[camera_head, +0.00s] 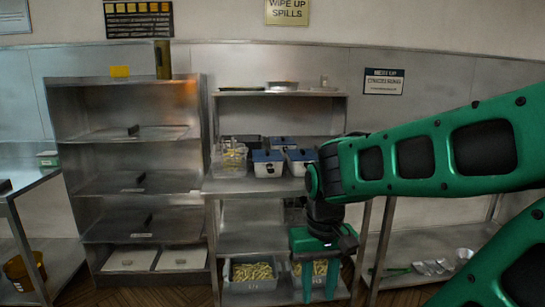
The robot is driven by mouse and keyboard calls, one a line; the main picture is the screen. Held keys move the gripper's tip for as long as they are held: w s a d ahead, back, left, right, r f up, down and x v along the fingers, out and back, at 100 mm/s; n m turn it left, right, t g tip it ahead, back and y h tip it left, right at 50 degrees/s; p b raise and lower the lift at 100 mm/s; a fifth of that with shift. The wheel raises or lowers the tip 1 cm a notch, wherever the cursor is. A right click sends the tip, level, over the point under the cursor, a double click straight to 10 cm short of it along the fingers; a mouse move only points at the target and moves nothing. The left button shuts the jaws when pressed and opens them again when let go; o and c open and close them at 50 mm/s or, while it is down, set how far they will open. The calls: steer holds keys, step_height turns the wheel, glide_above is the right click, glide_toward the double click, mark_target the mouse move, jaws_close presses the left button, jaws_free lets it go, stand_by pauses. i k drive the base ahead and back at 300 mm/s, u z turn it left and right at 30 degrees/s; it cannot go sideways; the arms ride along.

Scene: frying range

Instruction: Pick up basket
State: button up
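Two grey baskets of yellow fries stand side by side on the low shelf of the middle rack. The left basket (252,285) is in plain view. The right basket (295,268) is partly hidden behind my gripper. My gripper (319,296) points down in front of the right basket, its two green fingers apart with fries showing between them. It looks open and empty; I cannot tell whether it touches the basket. A clear wire-like basket (229,160) with yellowish contents stands on the middle shelf, at its left end, away from my gripper.
White tubs with blue lids (267,163) stand on the middle shelf above my gripper. A tall steel rack (130,185) is at left. A low shelf (400,275) with foil-like items is at right. My green arm covers much of the right side.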

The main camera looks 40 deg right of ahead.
mark_target(228, 158)
steer(key=z, duration=0.5)
steer(key=i, duration=0.8)
steer(key=z, duration=0.55)
